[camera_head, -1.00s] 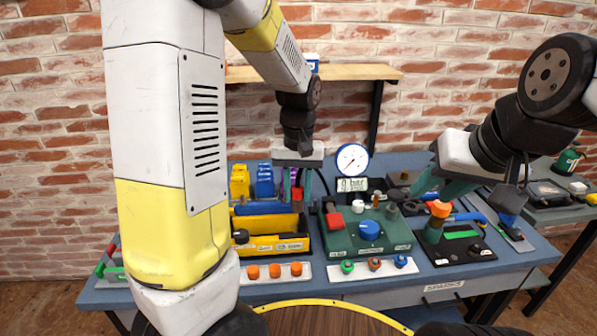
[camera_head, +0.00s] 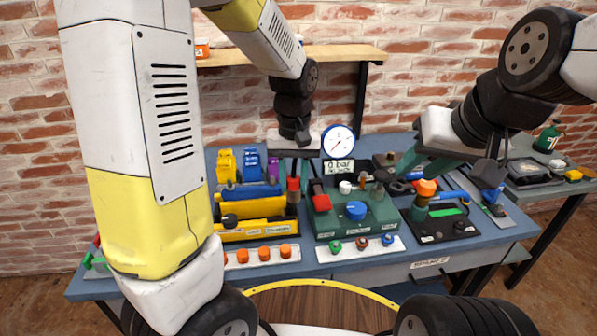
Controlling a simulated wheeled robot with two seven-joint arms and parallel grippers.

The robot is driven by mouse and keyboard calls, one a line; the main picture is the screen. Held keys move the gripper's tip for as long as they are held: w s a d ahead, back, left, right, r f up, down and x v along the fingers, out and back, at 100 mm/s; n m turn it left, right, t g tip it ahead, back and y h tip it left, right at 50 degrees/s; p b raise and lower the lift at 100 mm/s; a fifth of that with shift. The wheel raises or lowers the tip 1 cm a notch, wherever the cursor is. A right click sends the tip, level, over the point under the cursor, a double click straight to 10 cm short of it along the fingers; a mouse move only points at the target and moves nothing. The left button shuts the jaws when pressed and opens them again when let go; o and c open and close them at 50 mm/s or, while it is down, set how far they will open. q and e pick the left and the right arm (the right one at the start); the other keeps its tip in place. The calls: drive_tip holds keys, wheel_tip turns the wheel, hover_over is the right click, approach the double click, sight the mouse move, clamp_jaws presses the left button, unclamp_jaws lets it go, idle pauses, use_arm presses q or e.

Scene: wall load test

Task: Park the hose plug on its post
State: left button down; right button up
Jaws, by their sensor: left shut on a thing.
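My left gripper (camera_head: 293,168) hangs from above between the yellow tray and the green test box. It is shut on a plug (camera_head: 293,185) with a red upper part and a dark lower part, which I take for the hose plug. The plug is roughly upright; I cannot tell whether its lower end touches anything. The green test box (camera_head: 328,222) carries a red block, a blue knob and short metal posts (camera_head: 362,180). I cannot tell which post is the plug's.
A round gauge (camera_head: 338,141) stands behind the green box. The yellow tray (camera_head: 255,232) is to its left. Panels with orange knobs (camera_head: 262,256) and coloured knobs (camera_head: 361,246) line the front. A wooden shelf (camera_head: 340,57) is above. A black plate (camera_head: 455,238) lies right.

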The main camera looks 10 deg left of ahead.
use_arm(q)
drive_tip(key=w+f, duration=0.3)
drive_tip(key=w, duration=0.4)
drive_tip(key=w+f, duration=0.4)
drive_tip(key=w, duration=0.4)
drive_tip(key=w+f, duration=0.3)
drive_tip(key=w, duration=0.4)
drive_tip(key=shift+w+a+f, duration=0.1)
drive_tip(key=shift+w+f, duration=0.1)
drive_tip(key=shift+w, duration=0.1)
drive_tip(key=shift+f, duration=0.4)
drive_tip(key=shift+f, duration=0.2)
drive_tip(key=shift+f, duration=1.1)
drive_tip(key=c, duration=0.6)
unclamp_jaws()
drive_tip(key=shift+c, duration=0.2)
